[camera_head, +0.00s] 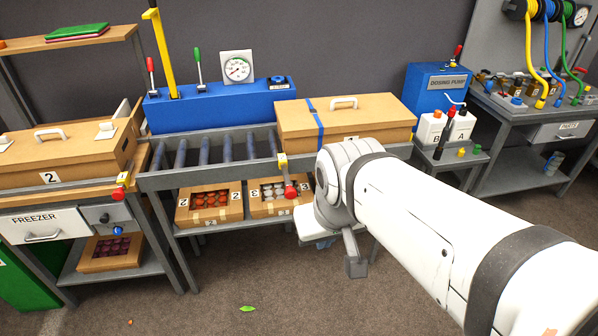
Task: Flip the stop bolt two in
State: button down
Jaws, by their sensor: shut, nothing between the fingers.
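One stop bolt (122,186), red with a yellow block, is at the left end of the roller conveyor. A second such stop bolt (288,182) is at the conveyor's right end, beside my white wrist. I cannot read which of them is two. My arm reaches in from the lower right. My gripper (355,267) shows as a grey piece hanging below the wrist, shut and empty. It is to the right of and below the right-hand bolt, apart from it. The wrist hides part of the area behind it.
The roller conveyor (155,181) has bare rollers between a left crate (75,165) marked 2 and a right crate (375,113). Red and green levers and a yellow post rise from the blue housing (215,107) behind it. The floor (210,290) in front is mostly clear.

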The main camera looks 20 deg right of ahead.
aim_at(290, 193)
jog(key=z, duration=0.1)
jog(key=i, duration=1)
jog(key=z, duration=0.15)
jog(key=k, duration=0.45)
jog(key=u, duration=0.05)
